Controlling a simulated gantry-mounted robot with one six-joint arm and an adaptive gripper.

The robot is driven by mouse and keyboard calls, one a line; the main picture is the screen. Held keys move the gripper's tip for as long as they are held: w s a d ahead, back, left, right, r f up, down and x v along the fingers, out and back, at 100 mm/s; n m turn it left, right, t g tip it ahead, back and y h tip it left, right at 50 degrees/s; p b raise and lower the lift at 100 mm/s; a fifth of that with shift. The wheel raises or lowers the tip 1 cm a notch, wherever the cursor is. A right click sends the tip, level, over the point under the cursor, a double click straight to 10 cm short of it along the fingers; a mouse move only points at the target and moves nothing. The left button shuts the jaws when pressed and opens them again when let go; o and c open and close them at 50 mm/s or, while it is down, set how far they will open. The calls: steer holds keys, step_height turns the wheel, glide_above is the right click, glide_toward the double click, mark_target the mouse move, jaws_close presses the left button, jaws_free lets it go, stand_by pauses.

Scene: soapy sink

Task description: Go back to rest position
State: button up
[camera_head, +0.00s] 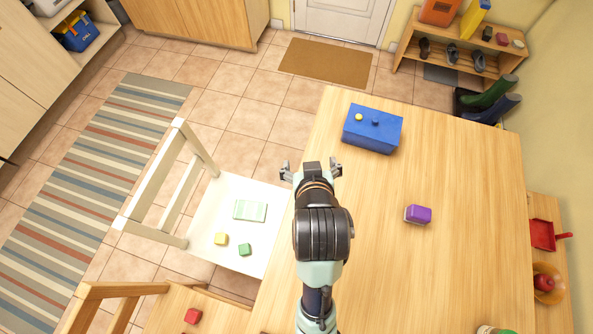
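My gripper (311,170) is above the left edge of the wooden table (460,270), near the middle of the picture. Its two fingers are spread wide apart, and nothing shows between them. My arm reaches up from the bottom of the picture and hides part of the table's left edge. A purple block (417,214) lies on the table to the right of my arm. My gripper touches neither.
A white chair (215,185) left of the table holds a yellow block (221,239), a green block (244,249) and a pale green flat piece (250,210). A wooden chair (180,310) holds a red block (193,316). The table's right half is mostly clear.

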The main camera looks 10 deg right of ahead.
steer(key=s+a+r+n+t+y, duration=0.1)
steer(key=s+a+r+t, duration=0.2)
steer(key=a+r, duration=0.3)
steer(key=shift+s+a+y, duration=0.4)
steer(key=shift+s+a, duration=0.05)
steer(key=shift+a, duration=0.65)
step_height(320, 180, up, 17)
steer(key=p, duration=1.7)
steer(key=shift+f, duration=0.15)
